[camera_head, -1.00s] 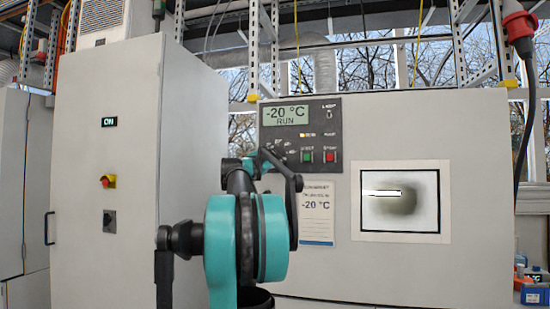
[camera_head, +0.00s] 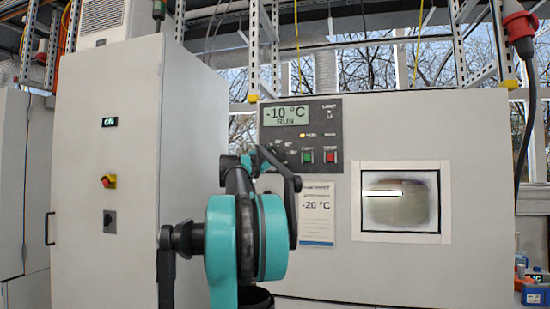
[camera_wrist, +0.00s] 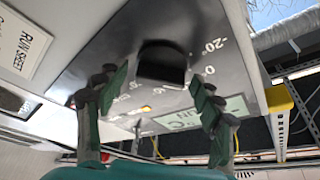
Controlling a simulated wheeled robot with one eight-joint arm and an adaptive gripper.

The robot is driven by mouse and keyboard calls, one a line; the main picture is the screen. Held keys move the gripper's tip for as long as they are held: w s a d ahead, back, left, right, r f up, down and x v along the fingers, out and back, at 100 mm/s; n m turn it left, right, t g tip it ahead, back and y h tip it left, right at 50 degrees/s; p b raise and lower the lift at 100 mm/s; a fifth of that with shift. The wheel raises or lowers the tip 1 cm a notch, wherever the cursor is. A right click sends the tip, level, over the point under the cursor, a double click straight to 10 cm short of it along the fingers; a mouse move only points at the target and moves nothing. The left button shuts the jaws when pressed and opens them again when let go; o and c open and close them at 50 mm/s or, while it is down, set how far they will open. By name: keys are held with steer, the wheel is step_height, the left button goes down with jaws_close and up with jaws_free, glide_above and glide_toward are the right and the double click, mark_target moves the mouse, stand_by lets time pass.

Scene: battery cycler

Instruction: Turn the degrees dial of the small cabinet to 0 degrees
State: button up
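The small cabinet (camera_head: 420,120) has a dark control panel whose display (camera_head: 286,115) reads -10 °C RUN. In the wrist view, the black degrees dial (camera_wrist: 162,66) is large and near, with marks such as -20 and 0 printed around it. My gripper (camera_wrist: 155,82) is at the dial, one finger on each side of it. The fingers stand apart with slim gaps to the dial's sides; contact is hard to judge. In the head view, my arm hides the gripper and most of the dial.
Green and red buttons (camera_head: 318,157) sit to the right of the dial area. A label card (camera_head: 317,210) reading -20 °C hangs below the panel. The cabinet window (camera_head: 400,202) is at right. A tall cabinet (camera_head: 110,210) stands at left.

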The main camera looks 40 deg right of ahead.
steer(key=v, duration=1.2)
steer(key=shift+w, duration=0.1)
stand_by(0.4)
